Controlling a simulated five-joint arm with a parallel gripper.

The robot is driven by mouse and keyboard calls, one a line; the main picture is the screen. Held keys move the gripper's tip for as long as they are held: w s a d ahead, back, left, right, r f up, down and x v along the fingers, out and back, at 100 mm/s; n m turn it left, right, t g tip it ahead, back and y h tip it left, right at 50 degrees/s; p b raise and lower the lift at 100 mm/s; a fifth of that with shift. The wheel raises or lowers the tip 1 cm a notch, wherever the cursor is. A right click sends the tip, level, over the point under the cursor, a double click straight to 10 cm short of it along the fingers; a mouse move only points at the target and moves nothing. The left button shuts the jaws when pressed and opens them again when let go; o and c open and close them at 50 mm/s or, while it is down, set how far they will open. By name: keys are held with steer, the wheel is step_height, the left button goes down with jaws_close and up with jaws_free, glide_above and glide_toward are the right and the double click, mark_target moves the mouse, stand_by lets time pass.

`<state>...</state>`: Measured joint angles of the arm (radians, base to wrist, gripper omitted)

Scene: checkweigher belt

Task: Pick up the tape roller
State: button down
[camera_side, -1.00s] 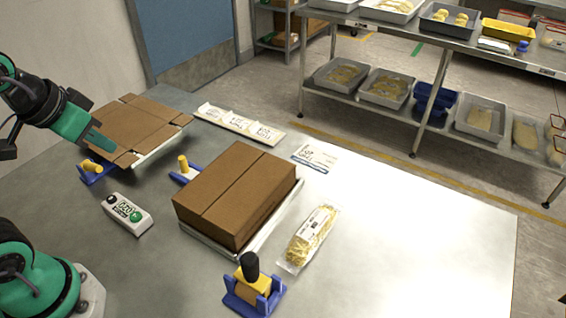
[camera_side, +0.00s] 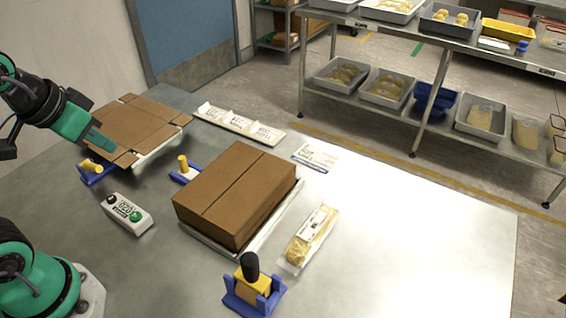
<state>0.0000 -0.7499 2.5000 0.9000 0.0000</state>
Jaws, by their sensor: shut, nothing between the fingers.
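The tape roller (camera_side: 253,284), with a black handle and a yellow-orange body, stands upright in a blue cradle (camera_side: 238,302) at the front of the table. My gripper (camera_side: 105,146) is at the upper left, over the flattened cardboard. It is shut and empty, well apart from the tape roller and to the left of it.
A closed brown box (camera_side: 236,194) stands mid-table, between my gripper and the roller. Flattened cardboard (camera_side: 135,128) lies behind left. A small control box (camera_side: 127,214), blue stands with yellow pegs (camera_side: 183,163) and a clear food pack (camera_side: 310,238) are nearby. The right tabletop is clear.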

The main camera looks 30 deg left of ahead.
stand_by(0.3)
steer(key=c, duration=1.1)
jaws_free()
steer(key=shift+o, duration=0.2)
steer(key=n+g, duration=0.6)
steer(key=n, duration=0.3)
glide_above(251, 258)
step_height(251, 258, down, 8)
steer(key=shift+a, duration=0.1)
steer(key=shift+f, duration=0.1)
